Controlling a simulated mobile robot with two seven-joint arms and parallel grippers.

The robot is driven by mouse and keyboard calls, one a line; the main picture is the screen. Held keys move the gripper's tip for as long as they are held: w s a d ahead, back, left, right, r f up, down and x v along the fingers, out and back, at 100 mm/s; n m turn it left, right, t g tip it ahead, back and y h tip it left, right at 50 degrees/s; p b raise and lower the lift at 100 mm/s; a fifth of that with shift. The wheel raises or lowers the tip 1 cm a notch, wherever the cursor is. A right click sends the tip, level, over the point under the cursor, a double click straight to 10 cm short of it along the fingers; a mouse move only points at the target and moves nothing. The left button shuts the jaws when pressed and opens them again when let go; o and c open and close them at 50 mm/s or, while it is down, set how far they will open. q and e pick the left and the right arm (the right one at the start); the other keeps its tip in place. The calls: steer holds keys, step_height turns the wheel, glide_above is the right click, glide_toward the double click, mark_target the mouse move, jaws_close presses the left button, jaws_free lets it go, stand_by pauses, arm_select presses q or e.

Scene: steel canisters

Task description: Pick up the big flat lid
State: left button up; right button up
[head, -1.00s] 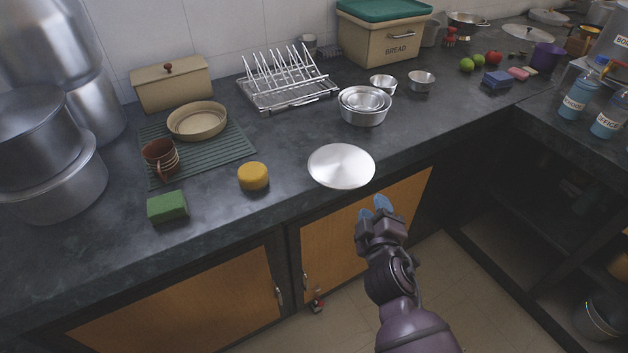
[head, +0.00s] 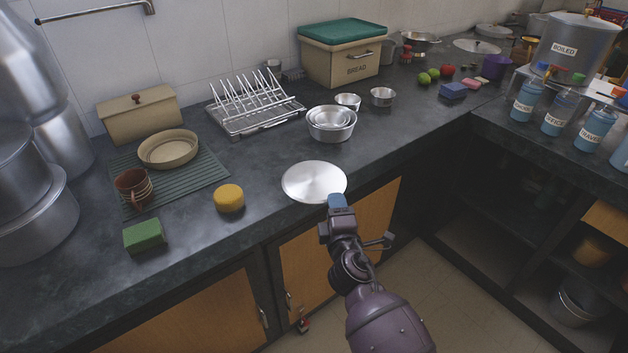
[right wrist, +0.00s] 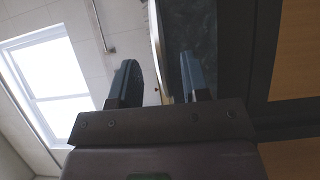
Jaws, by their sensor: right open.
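The big flat lid (head: 314,181) is a round, shiny steel disc lying on the dark counter, close to the front edge. My right gripper (head: 338,201) is at the lid's near right rim in the head view. In the right wrist view the two fingers (right wrist: 160,82) stand apart, and the lid's thin pale rim (right wrist: 156,40) shows edge-on between them. I cannot tell whether either finger touches it. My left gripper is not in view.
A yellow round sponge (head: 229,198) and a green sponge (head: 145,236) lie left of the lid. Nested steel bowls (head: 331,133) stand behind it, near a dish rack (head: 243,120). The counter right of the lid is clear.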

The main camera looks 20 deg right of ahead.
mark_target(334, 191)
steer(key=shift+w+d+r, duration=0.1)
steer(key=shift+w+d, duration=0.1)
steer(key=shift+w, duration=0.65)
steer(key=shift+w+d+f, duration=0.1)
steer(key=shift+w+d, duration=0.1)
steer(key=shift+w, duration=0.6)
steer(key=shift+w+d+r, duration=0.1)
steer(key=shift+w+d, duration=0.1)
steer(key=shift+w, duration=0.65)
steer(key=shift+c, duration=0.3)
jaws_close()
